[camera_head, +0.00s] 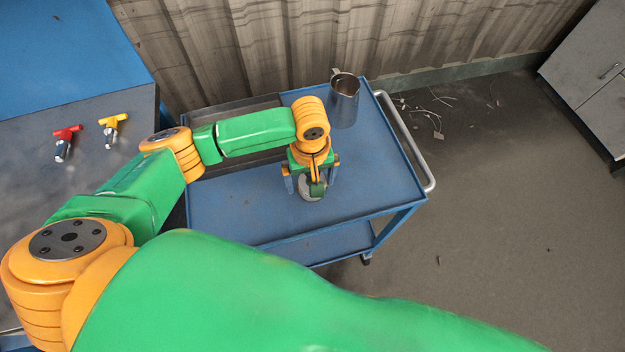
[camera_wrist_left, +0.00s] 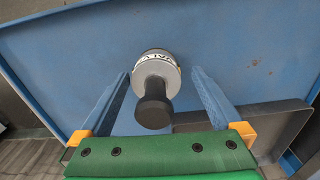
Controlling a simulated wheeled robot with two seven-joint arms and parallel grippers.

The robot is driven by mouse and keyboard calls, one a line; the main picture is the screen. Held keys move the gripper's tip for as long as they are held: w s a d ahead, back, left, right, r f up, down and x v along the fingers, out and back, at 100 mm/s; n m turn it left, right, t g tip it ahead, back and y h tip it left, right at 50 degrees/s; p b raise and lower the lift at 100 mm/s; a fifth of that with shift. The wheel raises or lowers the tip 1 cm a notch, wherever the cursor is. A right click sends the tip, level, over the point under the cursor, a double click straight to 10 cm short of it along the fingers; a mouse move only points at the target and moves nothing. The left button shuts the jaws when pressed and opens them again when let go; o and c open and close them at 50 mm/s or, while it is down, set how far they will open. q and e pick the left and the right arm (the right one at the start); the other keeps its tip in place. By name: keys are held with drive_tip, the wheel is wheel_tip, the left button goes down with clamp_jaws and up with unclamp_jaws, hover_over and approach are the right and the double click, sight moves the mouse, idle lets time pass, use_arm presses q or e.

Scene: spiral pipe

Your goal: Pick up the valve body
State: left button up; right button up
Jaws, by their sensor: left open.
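The valve body is a short light grey cylinder with a black knob and a partly readable label. It stands on the blue cart top and shows in the left wrist view (camera_wrist_left: 158,66), in the upper middle. In the head view the valve body (camera_head: 311,190) is mostly hidden under my left gripper (camera_head: 312,182). My left gripper is open, and in the left wrist view its two blue fingers (camera_wrist_left: 160,76) lie on either side of the valve body, with visible gaps. My right gripper is not in view.
A metal jug (camera_head: 344,102) stands at the back of the blue cart (camera_head: 385,178). A red-handled valve (camera_head: 65,142) and a yellow-handled valve (camera_head: 112,130) are on the grey worktop at left. The cart top to the right of the gripper is clear.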

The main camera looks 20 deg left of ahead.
use_arm(q)
drive_tip(key=shift+s+f, duration=0.15)
drive_tip(key=shift+f, duration=0.5)
drive_tip(key=shift+w+f, duration=0.5)
drive_tip(key=shift+w, duration=0.1)
drive_tip(key=shift+w+f, duration=0.1)
drive_tip(key=shift+w, duration=0.1)
drive_tip(key=c, duration=0.4)
drive_tip(key=shift+s, duration=0.25)
drive_tip(key=c, duration=0.7)
drive_tip(key=shift+r, duration=0.2)
drive_tip(key=c, duration=0.3)
drive_tip(key=shift+w, duration=0.1)
clamp_jaws()
drive_tip(key=shift+w, duration=0.1)
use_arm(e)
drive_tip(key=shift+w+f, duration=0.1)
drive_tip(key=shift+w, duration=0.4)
